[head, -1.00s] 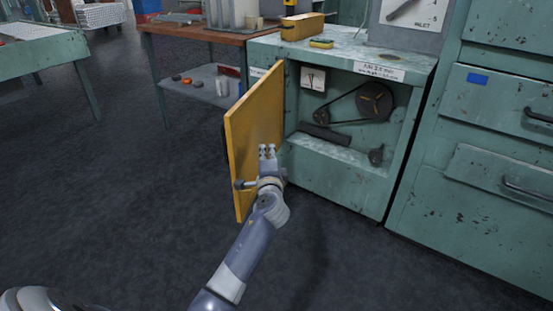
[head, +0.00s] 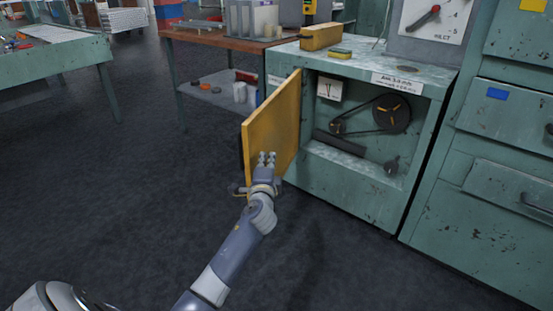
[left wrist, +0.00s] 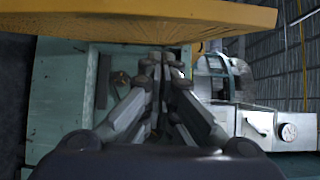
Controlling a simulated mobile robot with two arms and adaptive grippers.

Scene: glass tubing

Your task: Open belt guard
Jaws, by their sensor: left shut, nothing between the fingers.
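The belt guard (head: 275,122) is a yellow door panel, swung well out from the left side of the green cabinet's opening. It also shows across the top of the left wrist view (left wrist: 150,22). Behind it the opening is bare, with a belt (head: 362,116) running around a large dark pulley (head: 391,114) and a small one. My left gripper (head: 266,158) is shut and empty at the inner face of the guard, near its lower part. In the left wrist view the fingers (left wrist: 162,66) are together just below the guard's edge; contact is unclear. My right gripper is out of view.
The green cabinet (head: 350,205) carries a yellow block (head: 321,36) and a sponge (head: 340,54) on top. A drawer cabinet (head: 480,210) stands close at right. A wooden-topped bench (head: 215,38) stands behind the guard. The floor at left is clear.

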